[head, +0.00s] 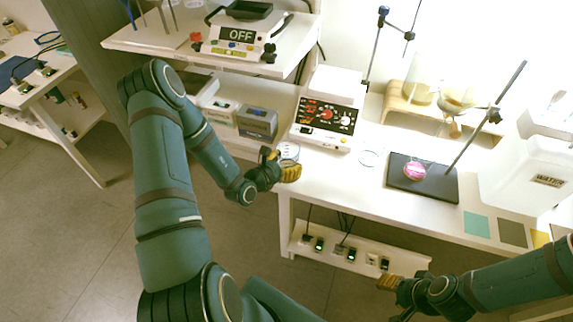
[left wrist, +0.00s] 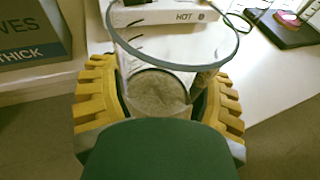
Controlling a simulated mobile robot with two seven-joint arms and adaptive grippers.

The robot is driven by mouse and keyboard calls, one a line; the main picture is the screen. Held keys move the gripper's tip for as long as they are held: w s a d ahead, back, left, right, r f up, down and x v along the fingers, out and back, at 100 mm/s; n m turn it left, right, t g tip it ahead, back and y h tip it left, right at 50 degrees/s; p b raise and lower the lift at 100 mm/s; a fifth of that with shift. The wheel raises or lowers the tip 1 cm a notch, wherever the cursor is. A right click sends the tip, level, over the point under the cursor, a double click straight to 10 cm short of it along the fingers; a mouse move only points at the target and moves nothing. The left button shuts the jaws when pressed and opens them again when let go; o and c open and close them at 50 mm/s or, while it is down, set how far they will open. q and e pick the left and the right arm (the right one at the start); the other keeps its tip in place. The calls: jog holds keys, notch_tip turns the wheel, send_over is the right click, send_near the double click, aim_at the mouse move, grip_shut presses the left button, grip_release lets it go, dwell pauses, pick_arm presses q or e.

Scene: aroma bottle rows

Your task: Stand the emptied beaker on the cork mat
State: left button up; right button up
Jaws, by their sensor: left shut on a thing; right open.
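My left gripper (head: 283,170) is shut on a clear glass beaker (head: 289,150) at the front edge of the white bench. The left wrist view shows the beaker (left wrist: 160,60) between the yellow finger pads, its rim toward the top; no coloured liquid shows in it. My right gripper (head: 388,283) is open and empty, low in front of the bench.
A hotplate (head: 327,118) stands behind the beaker, with boxes (head: 257,123) to its left. A glass dish (head: 370,157) lies right of it. A black stand base (head: 422,182) holds a dish of pink liquid (head: 415,170). A large WATER container (head: 520,170) stands behind the squares.

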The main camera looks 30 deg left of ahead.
pick_arm(q)
jog(key=shift+f, duration=0.2)
jog(key=o, duration=1.3)
jog(key=shift+f, duration=0.1)
